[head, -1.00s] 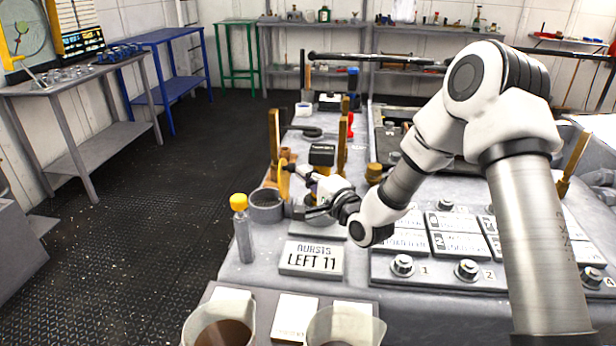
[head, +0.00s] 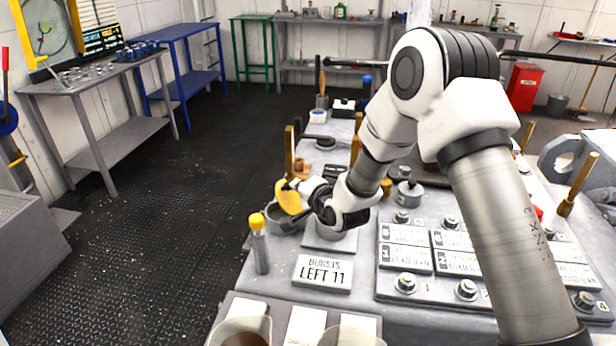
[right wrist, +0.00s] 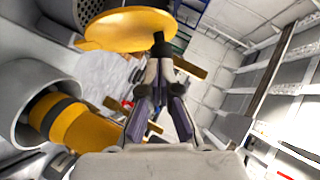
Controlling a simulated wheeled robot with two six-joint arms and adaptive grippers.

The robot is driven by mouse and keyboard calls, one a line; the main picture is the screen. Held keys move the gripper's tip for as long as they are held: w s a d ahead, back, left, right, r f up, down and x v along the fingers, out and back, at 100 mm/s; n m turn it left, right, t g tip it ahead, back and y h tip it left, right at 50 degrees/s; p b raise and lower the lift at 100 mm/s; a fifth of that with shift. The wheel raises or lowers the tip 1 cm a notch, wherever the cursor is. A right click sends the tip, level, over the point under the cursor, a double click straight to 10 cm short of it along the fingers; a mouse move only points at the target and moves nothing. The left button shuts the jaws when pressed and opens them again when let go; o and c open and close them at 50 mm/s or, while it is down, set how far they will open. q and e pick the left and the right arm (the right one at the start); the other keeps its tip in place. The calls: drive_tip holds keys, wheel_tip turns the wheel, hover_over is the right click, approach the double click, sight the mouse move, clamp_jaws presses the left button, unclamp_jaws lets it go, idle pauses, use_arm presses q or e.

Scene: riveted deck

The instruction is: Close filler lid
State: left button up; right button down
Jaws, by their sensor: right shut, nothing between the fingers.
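The filler lid (head: 287,197) is a yellow disc, tilted over the round grey filler neck (head: 286,222) near the bench's left edge. It partly hides the neck's mouth. My right gripper (head: 297,186) is shut and empty, with its fingertips at the lid's upper right edge. In the right wrist view the lid (right wrist: 128,30) fills the top, and the dark fingertips (right wrist: 160,45) reach up to its rim. They look to be at or touching the lid, but contact is hard to tell. My left gripper is not in view.
A grey tube with a yellow cap (head: 259,243) stands just left of the neck. A sign reading LEFT 11 (head: 322,272) lies in front. Brass posts (head: 289,148) rise behind. A knobbed panel (head: 432,262) lies right, under my arm.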

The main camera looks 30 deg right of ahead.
drive_tip(key=shift+w+a+n+g+h+p, duration=0.35)
drive_tip(key=shift+a+n+g+h, duration=0.05)
drive_tip(key=shift+a, duration=0.15)
drive_tip(key=shift+w+a+f, duration=0.25)
drive_tip(key=shift+w+a, duration=0.1)
drive_tip(key=shift+a, duration=0.05)
